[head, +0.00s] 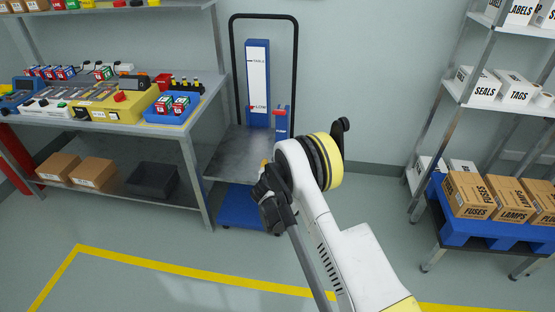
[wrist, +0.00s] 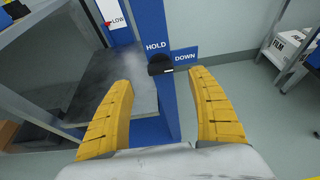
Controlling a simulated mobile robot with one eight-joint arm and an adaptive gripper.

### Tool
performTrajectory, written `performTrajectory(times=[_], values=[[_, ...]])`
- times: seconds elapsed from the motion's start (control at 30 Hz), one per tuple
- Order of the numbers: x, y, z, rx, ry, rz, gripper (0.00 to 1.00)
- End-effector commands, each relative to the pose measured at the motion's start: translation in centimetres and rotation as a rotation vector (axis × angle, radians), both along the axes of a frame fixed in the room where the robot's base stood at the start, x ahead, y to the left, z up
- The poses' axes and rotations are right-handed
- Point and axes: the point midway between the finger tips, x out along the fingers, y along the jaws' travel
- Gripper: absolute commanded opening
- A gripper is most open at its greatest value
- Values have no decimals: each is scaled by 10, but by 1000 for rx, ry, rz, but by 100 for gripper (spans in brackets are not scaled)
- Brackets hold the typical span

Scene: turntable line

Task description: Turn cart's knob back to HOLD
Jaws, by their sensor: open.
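The cart's black knob (wrist: 160,64) is on a blue post, ahead of my gripper in the wrist view. HOLD is printed above the knob and DOWN on a blue plate to its right. A pale mark on the knob seems to point right, towards DOWN. My gripper (wrist: 160,76) is open, its yellow fingers to the left and right of the knob, not visibly closed on it. The cart's blue post (head: 281,124) shows in the head view, with the knob too small to make out and my arm in front of its lower part.
The cart's grey platform (head: 236,152) is empty, beside a scale panel (head: 258,75) whose red pointer is near LOW. A shelf rack (head: 480,105) and a blue stand with cartons (head: 470,228) are at right.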

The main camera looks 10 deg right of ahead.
Motion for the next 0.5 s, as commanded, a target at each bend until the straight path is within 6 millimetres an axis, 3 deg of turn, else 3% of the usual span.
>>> performTrajectory(times=[0.3, 0.5], values=[[55, -18, -27, -2, -1, 1, 68], [72, -24, -32, -3, -1, 1, 68]])
